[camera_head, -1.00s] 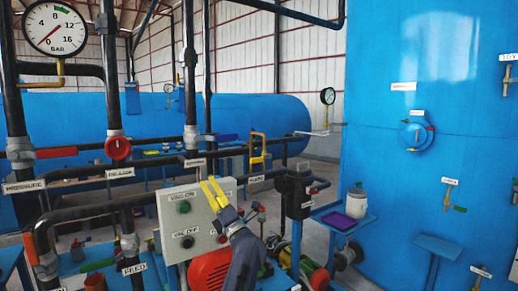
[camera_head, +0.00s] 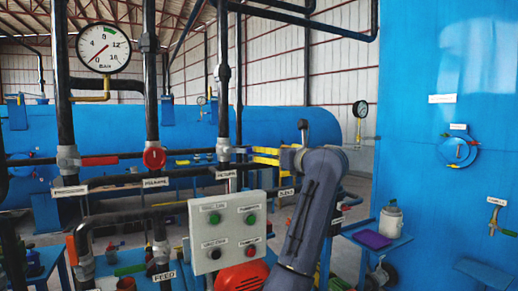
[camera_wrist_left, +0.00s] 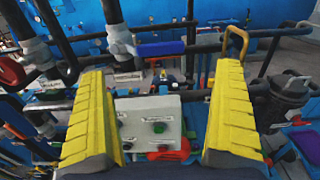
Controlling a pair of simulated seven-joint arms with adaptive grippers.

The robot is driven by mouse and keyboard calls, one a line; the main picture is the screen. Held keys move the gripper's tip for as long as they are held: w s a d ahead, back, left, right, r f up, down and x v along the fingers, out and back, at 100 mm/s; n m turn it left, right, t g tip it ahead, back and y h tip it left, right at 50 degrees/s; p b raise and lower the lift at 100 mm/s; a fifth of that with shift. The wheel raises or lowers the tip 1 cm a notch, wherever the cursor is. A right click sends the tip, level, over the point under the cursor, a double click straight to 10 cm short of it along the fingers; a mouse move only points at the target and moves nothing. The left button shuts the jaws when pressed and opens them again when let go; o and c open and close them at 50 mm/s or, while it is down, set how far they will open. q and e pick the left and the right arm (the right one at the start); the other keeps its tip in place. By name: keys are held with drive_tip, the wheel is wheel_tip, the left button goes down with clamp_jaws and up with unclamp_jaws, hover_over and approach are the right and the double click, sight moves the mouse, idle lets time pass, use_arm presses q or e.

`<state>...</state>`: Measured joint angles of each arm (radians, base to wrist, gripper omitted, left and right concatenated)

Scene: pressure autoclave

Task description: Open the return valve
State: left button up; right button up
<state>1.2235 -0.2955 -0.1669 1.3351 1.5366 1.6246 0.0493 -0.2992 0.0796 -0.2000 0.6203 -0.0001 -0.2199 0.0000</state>
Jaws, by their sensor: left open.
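The return valve has a grey body (camera_wrist_left: 120,40) on a dark upright pipe, with a blue lever (camera_wrist_left: 160,49) pointing right from it in the left wrist view. The lever lies ahead of the gap between the fingers, apart from them. In the head view the valve body (camera_head: 223,150) sits above the RETURN label (camera_head: 226,174); its lever is hard to make out there. My left gripper (camera_wrist_left: 160,125) is open and empty, its two yellow fingers wide apart. In the head view the fingers (camera_head: 265,156) are partly hidden by my wrist, right of the valve.
A red-levered valve (camera_head: 100,160) and a round red knob (camera_head: 154,157) are on pipes to the left. A grey control box (camera_head: 228,230) stands below. A yellow loop handle (camera_wrist_left: 238,40) shows beyond the right finger. A large blue tank (camera_head: 450,80) fills the right.

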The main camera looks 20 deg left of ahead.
sight(249, 150)
use_arm(q)
drive_tip(key=x, duration=1.3)
drive_tip(key=shift+w+a, duration=0.15)
drive_tip(key=c, duration=1.5)
drive_tip(key=shift+o, duration=0.2)
drive_tip(key=shift+a, duration=0.1)
